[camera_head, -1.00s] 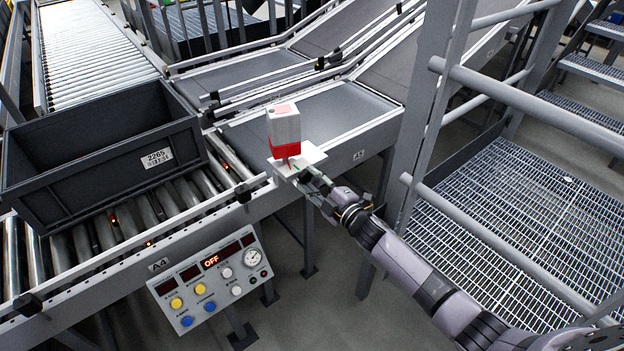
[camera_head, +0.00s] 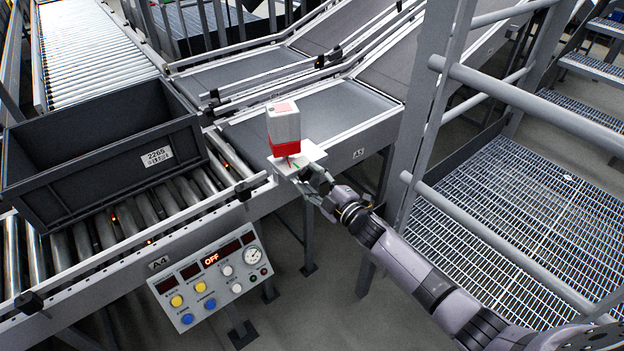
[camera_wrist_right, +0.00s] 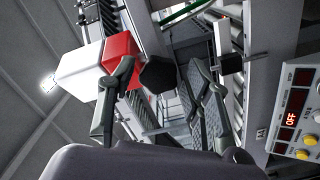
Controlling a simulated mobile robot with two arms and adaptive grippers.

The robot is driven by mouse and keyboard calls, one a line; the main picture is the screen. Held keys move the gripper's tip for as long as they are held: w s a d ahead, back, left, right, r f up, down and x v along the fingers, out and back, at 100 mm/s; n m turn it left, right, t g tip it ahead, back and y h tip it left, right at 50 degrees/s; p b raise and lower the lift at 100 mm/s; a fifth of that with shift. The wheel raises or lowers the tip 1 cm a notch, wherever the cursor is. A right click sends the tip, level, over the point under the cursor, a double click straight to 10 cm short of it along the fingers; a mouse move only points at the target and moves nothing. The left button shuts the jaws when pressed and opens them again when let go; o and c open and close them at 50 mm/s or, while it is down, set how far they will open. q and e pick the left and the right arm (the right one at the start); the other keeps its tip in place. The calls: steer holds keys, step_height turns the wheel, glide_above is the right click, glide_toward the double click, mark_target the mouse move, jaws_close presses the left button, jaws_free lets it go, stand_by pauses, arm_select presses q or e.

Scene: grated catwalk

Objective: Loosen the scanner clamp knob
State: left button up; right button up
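The scanner (camera_head: 284,126), a white box with a red lower part, stands on a white bracket plate (camera_head: 312,153) at the conveyor's edge. It also shows tilted at the upper left of the right wrist view (camera_wrist_right: 95,68). A black faceted knob (camera_wrist_right: 158,74), which looks like the clamp knob, sits beside the red part. In the head view the hand hides it. My right gripper (camera_wrist_right: 163,82) is open, one finger on each side of the knob. Gaps show between the fingers and the knob; contact is not visible. My left gripper is not in view.
A dark grey crate (camera_head: 100,172) sits on the rollers at the left. A control panel (camera_head: 212,280) reading OFF stands below the scanner. A grey post and rails (camera_head: 428,130) rise close to my right arm. A grated walkway (camera_head: 510,225) lies at the right.

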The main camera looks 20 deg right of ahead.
steer(key=shift+o, duration=0.3)
steer(key=shift+s, duration=0.2)
steer(key=v, duration=1.1)
steer(key=shift+s+d, duration=0.15)
steer(key=shift+s, duration=0.15)
steer(key=s+d+f+m+g+h, duration=0.2)
steer(key=s+f+m, duration=0.15)
steer(key=f, duration=0.65)
steer(key=s+d+f+m+g+h, duration=0.15)
steer(key=s+f, duration=0.35)
steer(key=f, duration=0.5)
steer(key=s+d+f+m+g+h, duration=0.1)
steer(key=s+f+m+g+h, duration=0.2)
steer(key=f, duration=0.7)
steer(key=s+a+f+m+g, duration=0.1)
steer(key=s+f, duration=0.5)
steer(key=s, duration=0.6)
steer(key=s+a+f+m+g, duration=0.2)
steer(key=s+f+g, duration=0.3)
steer(key=s, duration=0.7)
steer(key=s+a+f+m+g, duration=0.2)
steer(key=s+f, duration=0.6)
steer(key=s, duration=0.4)
steer(key=shift+s+a+g, duration=0.35)
steer(key=shift+a+g, duration=0.2)
steer(key=shift+g, duration=0.2)
